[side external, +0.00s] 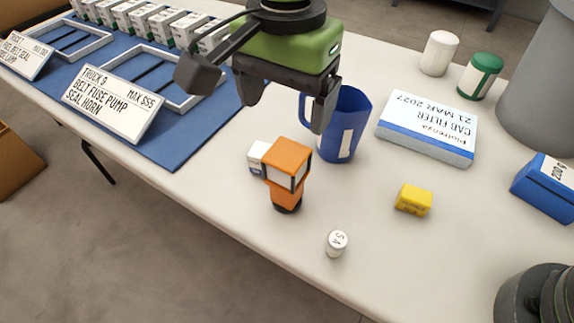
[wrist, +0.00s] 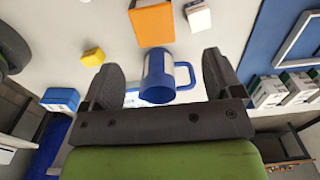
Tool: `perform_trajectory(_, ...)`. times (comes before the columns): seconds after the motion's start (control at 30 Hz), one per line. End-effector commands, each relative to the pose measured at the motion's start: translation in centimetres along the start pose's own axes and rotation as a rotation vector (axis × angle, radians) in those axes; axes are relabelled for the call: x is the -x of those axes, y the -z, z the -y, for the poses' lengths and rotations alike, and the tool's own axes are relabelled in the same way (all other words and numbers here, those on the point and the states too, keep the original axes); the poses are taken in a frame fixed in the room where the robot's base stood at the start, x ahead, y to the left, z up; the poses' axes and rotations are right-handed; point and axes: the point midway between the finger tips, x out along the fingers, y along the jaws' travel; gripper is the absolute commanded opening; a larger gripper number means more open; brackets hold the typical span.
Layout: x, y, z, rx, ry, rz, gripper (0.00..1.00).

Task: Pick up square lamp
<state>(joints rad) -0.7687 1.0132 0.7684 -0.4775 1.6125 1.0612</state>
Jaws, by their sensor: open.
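The square lamp (side external: 288,170) is orange with a square head and pale face panels. It stands upright on the table on a dark round foot. Its orange head also shows at the top of the wrist view (wrist: 152,23). My gripper (side external: 286,112) is open and empty, above the table and apart from the lamp. In the wrist view my gripper's fingers (wrist: 163,78) are spread wide, with a blue jug (wrist: 156,78) showing between them.
The blue jug (side external: 345,130) stands close behind the lamp, and a small white box (side external: 256,158) beside it. A blue mat (side external: 190,140) with trays is left.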

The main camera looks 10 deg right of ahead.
Motion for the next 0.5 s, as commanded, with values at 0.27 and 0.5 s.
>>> perform_trajectory(0.27, -3.9, -0.6, 0.1, -0.013, -0.016, -0.004, 0.85)
perform_trajectory(0.5, -6.0, -0.7, -0.1, -0.012, -0.014, -0.003, 0.85)
